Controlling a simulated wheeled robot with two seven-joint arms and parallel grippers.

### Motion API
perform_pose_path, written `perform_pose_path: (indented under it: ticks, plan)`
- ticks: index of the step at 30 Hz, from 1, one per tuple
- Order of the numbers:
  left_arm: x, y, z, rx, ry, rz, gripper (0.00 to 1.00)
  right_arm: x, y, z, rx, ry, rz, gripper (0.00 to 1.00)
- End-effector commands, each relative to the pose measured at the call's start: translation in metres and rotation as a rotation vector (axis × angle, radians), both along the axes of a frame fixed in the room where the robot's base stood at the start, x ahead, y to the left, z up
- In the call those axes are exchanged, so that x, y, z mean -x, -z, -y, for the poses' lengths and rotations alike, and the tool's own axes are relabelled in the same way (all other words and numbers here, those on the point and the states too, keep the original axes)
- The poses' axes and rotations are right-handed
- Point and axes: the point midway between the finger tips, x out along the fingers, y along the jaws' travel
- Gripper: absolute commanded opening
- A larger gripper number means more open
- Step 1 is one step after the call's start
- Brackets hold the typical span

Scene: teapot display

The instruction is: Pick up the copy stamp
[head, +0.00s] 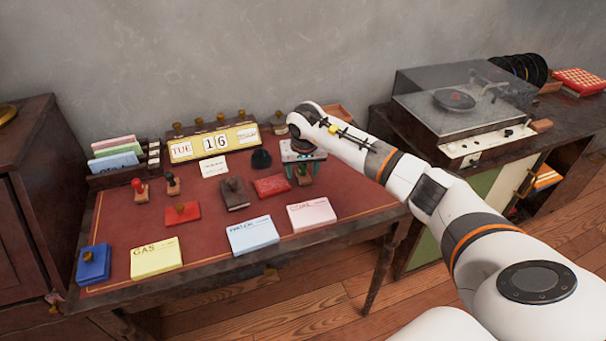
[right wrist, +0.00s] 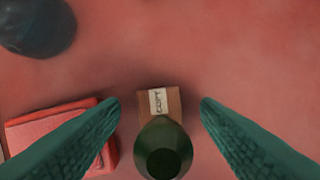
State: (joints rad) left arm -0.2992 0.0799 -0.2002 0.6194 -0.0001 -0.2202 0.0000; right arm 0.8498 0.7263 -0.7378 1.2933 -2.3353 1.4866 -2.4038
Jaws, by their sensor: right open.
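The copy stamp (right wrist: 160,103) shows in the right wrist view as a small wooden block with a "COPY" label and a dark green round knob. It stands on the red desk top between the two green fingers of my right gripper (right wrist: 160,110). The fingers are open, one on each side of the stamp, with a gap to each. In the head view my right gripper (head: 303,172) hangs over the right part of the desk and largely hides the stamp. My left gripper is not in view.
A red pad (head: 272,185) lies just left of the right gripper. A dark round object (head: 261,159) stands behind it. Pink (head: 312,214), blue (head: 252,236) and yellow (head: 156,258) card stacks line the front edge. A calendar (head: 213,143) stands at the back.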

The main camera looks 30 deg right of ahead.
Motion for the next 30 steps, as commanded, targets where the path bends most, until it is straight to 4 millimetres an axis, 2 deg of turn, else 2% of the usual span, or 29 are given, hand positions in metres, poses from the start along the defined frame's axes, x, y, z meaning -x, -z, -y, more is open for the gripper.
perform_pose_path:
  ticks: [1,10,17,20,30]
  plan:
    - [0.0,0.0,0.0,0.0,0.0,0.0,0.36,0.0,0.0,0.0,0.0,0.0,0.0,0.54]
    - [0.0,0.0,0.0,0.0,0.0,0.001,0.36,0.0,0.0,0.0,0.0,0.0,0.0,0.06]
    - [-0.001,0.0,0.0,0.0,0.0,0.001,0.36,0.0,-0.001,0.0,0.0,0.0,0.001,0.05]
    - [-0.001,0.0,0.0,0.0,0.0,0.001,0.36,-0.001,-0.008,0.0,0.001,0.0,0.004,0.05]
    - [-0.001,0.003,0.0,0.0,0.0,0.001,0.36,-0.001,-0.073,0.001,0.002,0.0,0.006,0.05]
